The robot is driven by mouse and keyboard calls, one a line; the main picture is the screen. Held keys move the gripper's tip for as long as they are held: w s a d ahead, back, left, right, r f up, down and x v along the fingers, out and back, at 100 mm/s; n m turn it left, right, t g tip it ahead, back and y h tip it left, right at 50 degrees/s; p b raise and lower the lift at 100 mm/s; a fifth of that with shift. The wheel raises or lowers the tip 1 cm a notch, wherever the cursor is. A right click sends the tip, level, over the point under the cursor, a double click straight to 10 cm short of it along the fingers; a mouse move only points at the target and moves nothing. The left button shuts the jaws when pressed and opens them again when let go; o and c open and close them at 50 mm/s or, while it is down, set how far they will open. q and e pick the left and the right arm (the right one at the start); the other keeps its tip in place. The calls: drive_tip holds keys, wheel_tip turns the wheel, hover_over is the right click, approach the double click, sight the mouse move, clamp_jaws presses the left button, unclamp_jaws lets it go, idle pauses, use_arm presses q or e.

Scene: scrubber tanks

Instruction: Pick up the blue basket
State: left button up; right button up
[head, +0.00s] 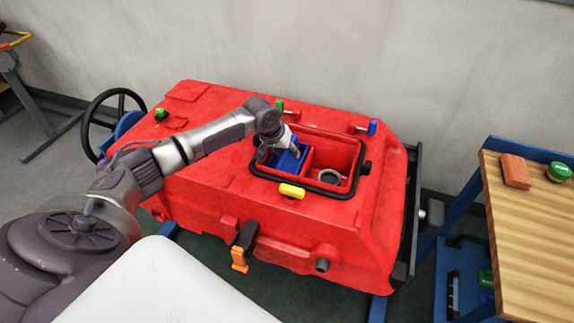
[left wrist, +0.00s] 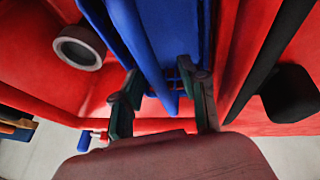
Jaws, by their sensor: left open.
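The blue basket (head: 288,163) sits in the left part of the opening in the red scrubber tank (head: 200,120). My left gripper (head: 281,150) is at the basket's far upper side, over the opening, and partly covers it. In the left wrist view the two fingers of the gripper (left wrist: 160,72) are spread apart. A blue rail or wall of the basket (left wrist: 190,25) runs down between them. I cannot tell whether the fingers touch it. My right gripper is not in view.
A black rim surrounds the opening. A grey pipe ring (head: 329,177) lies in its right part. A yellow latch (head: 291,191) is on the near rim. A wooden-topped table (head: 535,240) with a red block (head: 515,171) and green knob (head: 559,172) stands at right.

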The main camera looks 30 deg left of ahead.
use_arm(q)
drive_tip(key=shift+f, duration=0.15)
idle(0.3)
clamp_jaws()
